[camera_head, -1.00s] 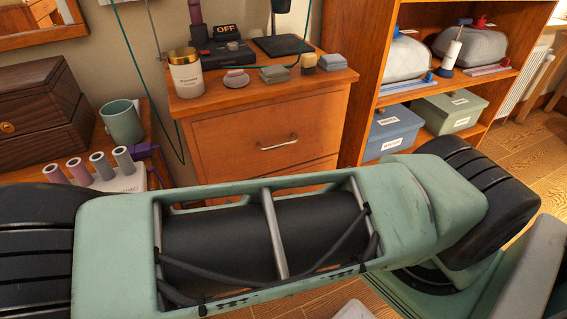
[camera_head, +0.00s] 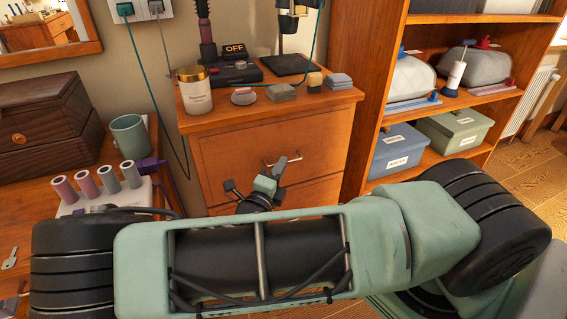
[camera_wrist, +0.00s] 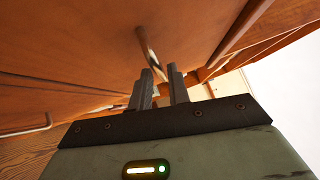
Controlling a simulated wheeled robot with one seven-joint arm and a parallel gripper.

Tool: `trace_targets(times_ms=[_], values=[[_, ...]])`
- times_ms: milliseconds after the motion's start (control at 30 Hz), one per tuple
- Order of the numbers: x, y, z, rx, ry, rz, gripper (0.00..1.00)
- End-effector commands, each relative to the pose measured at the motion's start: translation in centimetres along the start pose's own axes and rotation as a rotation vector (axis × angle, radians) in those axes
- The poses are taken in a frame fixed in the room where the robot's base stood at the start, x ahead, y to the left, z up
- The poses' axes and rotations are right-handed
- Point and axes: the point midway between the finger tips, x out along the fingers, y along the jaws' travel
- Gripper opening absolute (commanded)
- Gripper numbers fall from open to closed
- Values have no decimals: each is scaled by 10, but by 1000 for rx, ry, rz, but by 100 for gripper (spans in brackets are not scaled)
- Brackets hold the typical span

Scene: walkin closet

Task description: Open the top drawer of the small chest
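The small chest (camera_head: 190,98) stands against the wall in the middle of the head view. Its top drawer (camera_head: 235,150) looks closed, flush with the front. A metal bar handle (camera_head: 270,162) sits on that drawer, partly covered by my gripper (camera_head: 288,164). In the wrist view my gripper (camera_wrist: 160,70) has its two fingers apart with nothing held between them. A bar handle (camera_wrist: 148,45) is just beyond the fingertips, close to the gap. Whether a finger touches it I cannot tell.
A jar (camera_head: 195,92), a sponge-like block and other small items stand on the chest top. An open shelf (camera_head: 365,135) with boxes stands close on the right. A desk with a mug (camera_head: 130,136) and a wooden box (camera_head: 45,122) is at the left.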

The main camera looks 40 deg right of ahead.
Motion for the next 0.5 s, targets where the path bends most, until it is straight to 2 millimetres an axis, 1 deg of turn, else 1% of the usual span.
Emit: trace_targets(times_ms=[33,100,200,300,500], values=[[7,0,0,-1,2,-2,18],[15,0,0,0,1,-1,18],[21,0,0,1,1,0,18],[24,0,0,0,0,1,18],[25,0,0,1,0,1,18]])
